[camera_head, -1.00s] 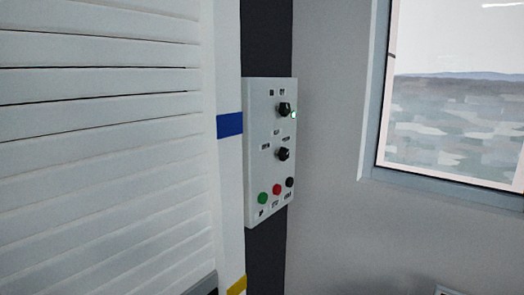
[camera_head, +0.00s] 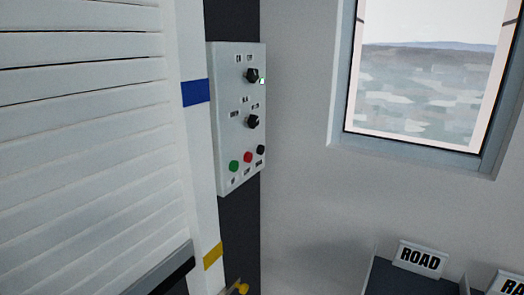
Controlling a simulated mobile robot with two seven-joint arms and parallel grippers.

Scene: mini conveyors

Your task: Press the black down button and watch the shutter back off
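The white control box (camera_head: 231,150) is mounted on a dark post left of centre. It has two black knobs, the upper one (camera_head: 251,76) and the lower one (camera_head: 253,121). Along its bottom sit a green button (camera_head: 233,166), a red button (camera_head: 247,157) and a black button (camera_head: 261,149); their labels are too small to read. The white slatted shutter (camera_head: 85,140) fills the left side, with a dark bottom edge (camera_head: 160,272) at lower left. Neither of my grippers is in view.
A white frame post with a blue band (camera_head: 195,92) and a yellow band (camera_head: 212,257) stands between shutter and box. A small yellow part (camera_head: 243,288) shows at the bottom. A window (camera_head: 425,75) is at upper right. A "ROAD" sign (camera_head: 420,259) stands on a dark unit at lower right.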

